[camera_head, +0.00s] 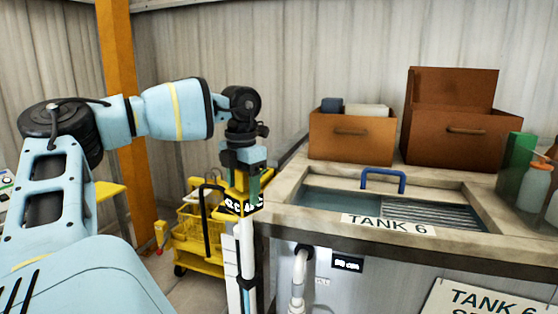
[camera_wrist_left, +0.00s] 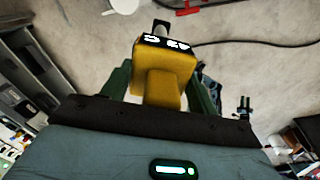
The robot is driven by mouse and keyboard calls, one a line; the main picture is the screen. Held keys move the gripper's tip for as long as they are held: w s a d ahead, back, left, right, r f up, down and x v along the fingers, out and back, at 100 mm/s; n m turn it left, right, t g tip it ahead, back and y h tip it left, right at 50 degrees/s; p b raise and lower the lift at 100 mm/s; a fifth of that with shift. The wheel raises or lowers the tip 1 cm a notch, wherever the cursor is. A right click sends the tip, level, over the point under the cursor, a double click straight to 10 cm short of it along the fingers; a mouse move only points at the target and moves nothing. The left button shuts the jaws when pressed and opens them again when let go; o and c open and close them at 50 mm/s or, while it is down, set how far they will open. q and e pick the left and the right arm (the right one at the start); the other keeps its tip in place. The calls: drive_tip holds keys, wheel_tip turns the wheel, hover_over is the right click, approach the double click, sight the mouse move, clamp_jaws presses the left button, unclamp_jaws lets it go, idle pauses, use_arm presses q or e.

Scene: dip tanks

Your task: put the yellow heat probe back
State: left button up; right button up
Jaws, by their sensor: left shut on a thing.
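My left gripper (camera_head: 240,184) is shut on the yellow heat probe (camera_head: 236,194), beside the left end of the tank bench. In the left wrist view the probe's yellow body (camera_wrist_left: 160,78) sits between the gripper's two dark green fingers (camera_wrist_left: 158,92). No empty holder for the probe can be made out. My right gripper is not in view.
The tank (camera_head: 332,203) labelled "TANK 6" has a blue handle (camera_head: 383,178) over its basin. Two brown boxes (camera_head: 350,150) stand behind it and bottles (camera_head: 534,186) at the right. A yellow mop cart (camera_head: 190,262) and orange post (camera_head: 122,75) stand left of the bench.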

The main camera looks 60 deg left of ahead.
sight(244, 216)
use_arm(q)
drive_tip(key=f+m, duration=0.1)
drive_tip(key=f, duration=0.1)
drive_tip(key=f+m, duration=0.1)
drive_tip(key=f, duration=0.1)
drive_tip(key=d+f, duration=0.1)
drive_tip(key=f, duration=0.1)
drive_tip(key=shift+s+f+m, duration=0.2)
drive_tip(key=shift+f+m, duration=0.2)
drive_tip(key=d+f+m, duration=0.7)
drive_tip(key=d+f, duration=0.1)
drive_tip(key=f, duration=0.4)
drive_tip(key=w+d+f+m, duration=0.3)
drive_tip(key=d+m, duration=0.2)
drive_tip(key=d, duration=0.2)
drive_tip(key=w+d+f+m, duration=0.25)
drive_tip(key=d+m, duration=0.25)
drive_tip(key=d, duration=0.3)
drive_tip(key=d+r+m, duration=0.2)
drive_tip(key=d+m, duration=1.7)
drive_tip(key=d, duration=0.9)
drive_tip(key=shift+s+r, duration=0.25)
drive_tip(key=shift+w, duration=0.1)
